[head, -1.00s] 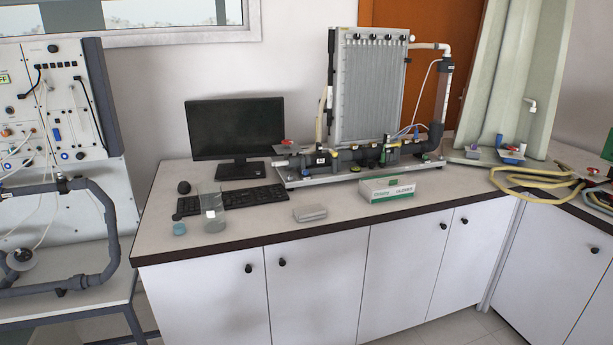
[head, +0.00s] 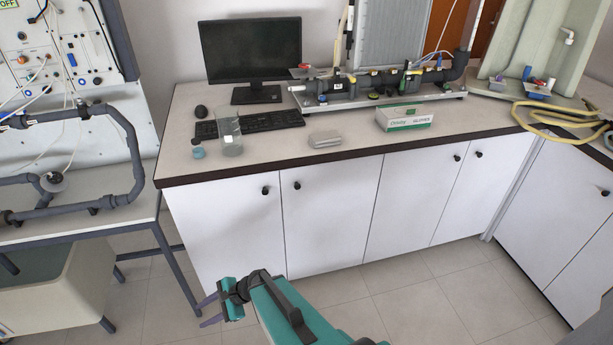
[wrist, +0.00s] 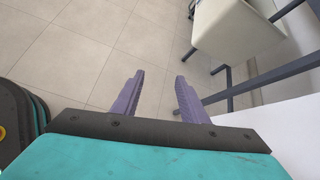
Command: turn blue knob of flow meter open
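My gripper (head: 207,311) is low at the bottom of the head view, over the floor and in front of the cabinets. In the wrist view its two purple fingers (wrist: 159,77) are apart with nothing between them. Small blue parts show on the manometer board (head: 385,85) on the bench, on the wall panel (head: 71,59) at left, and by the pale green board (head: 545,50) at right. I cannot tell which one is the flow meter's blue knob. My gripper is far from all of them.
The bench (head: 270,150) also holds a monitor (head: 250,48), a keyboard (head: 265,119), a glass beaker (head: 229,135), a glove box (head: 405,117) and a yellow hose (head: 560,115). A pipe rig (head: 130,150) stands at left. The tiled floor (head: 390,295) in front is clear.

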